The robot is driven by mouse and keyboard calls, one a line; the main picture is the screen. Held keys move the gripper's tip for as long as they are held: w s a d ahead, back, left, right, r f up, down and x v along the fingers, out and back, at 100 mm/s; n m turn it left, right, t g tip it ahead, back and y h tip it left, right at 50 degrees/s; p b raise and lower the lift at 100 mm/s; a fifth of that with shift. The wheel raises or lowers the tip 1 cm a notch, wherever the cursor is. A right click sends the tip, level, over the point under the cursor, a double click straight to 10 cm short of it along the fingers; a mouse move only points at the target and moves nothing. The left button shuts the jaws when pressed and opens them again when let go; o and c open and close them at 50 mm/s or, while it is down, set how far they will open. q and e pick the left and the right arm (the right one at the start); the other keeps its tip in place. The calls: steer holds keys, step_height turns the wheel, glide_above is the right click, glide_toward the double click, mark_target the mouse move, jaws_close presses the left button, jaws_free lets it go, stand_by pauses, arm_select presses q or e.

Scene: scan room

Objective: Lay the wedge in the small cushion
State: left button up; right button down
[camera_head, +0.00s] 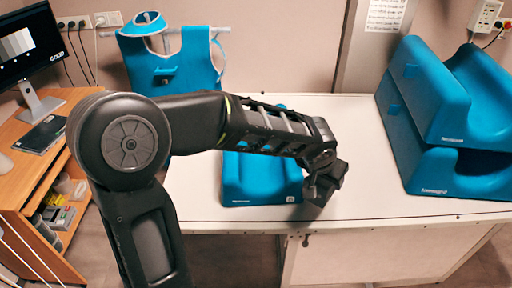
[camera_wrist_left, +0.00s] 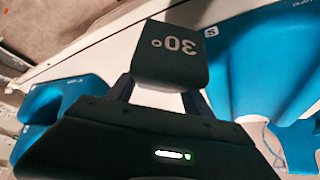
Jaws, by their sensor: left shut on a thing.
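The small cushion (camera_head: 262,190) is blue with a hollowed top and lies on the white table, partly hidden behind my left arm. In the left wrist view the small cushion (camera_wrist_left: 265,65) fills the right side. My left gripper (camera_head: 328,186) is just right of the cushion's front end, above the table near its front edge. In the left wrist view my left gripper (camera_wrist_left: 158,98) is shut on the wedge (camera_wrist_left: 170,55), a dark grey block marked 30°. The wedge is beside the cushion in that view; whether they touch is unclear. My right gripper is not in view.
Two large blue cushions (camera_head: 425,165) are stacked on the table's right side. A blue vest (camera_head: 165,60) hangs on the wall behind. A wooden desk (camera_head: 35,160) with a monitor (camera_head: 28,42) stands at left. Bare tabletop (camera_head: 355,135) lies between the cushions.

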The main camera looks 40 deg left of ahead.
arm_select(q)
steer(key=w+a+r+n+b, duration=0.1)
steer(key=a, duration=0.3)
steer(key=w+a+r+n+y+b, duration=0.1)
steer(key=a, duration=0.3)
steer(key=w+a+r+n+y+b, duration=0.1)
steer(key=w+a, duration=0.1)
steer(key=a, duration=0.2)
steer(key=shift+w+n+b, duration=0.1)
steer(key=shift+n+b, duration=0.3)
steer(key=a+r+n+g+y+b, duration=0.1)
steer(key=a+r+n+b, duration=0.1)
steer(key=a, duration=0.9)
step_height(320, 180, up, 2)
steer(key=shift+s+a+r+n+y, duration=0.15)
steer(key=shift+s+n+y, duration=0.2)
steer(key=shift+n, duration=0.45)
glide_above(260, 160)
step_height(260, 160, down, 6)
steer(key=shift+w, duration=0.1)
steer(key=shift+f+p, duration=0.3)
steer(key=shift+f, duration=1.75)
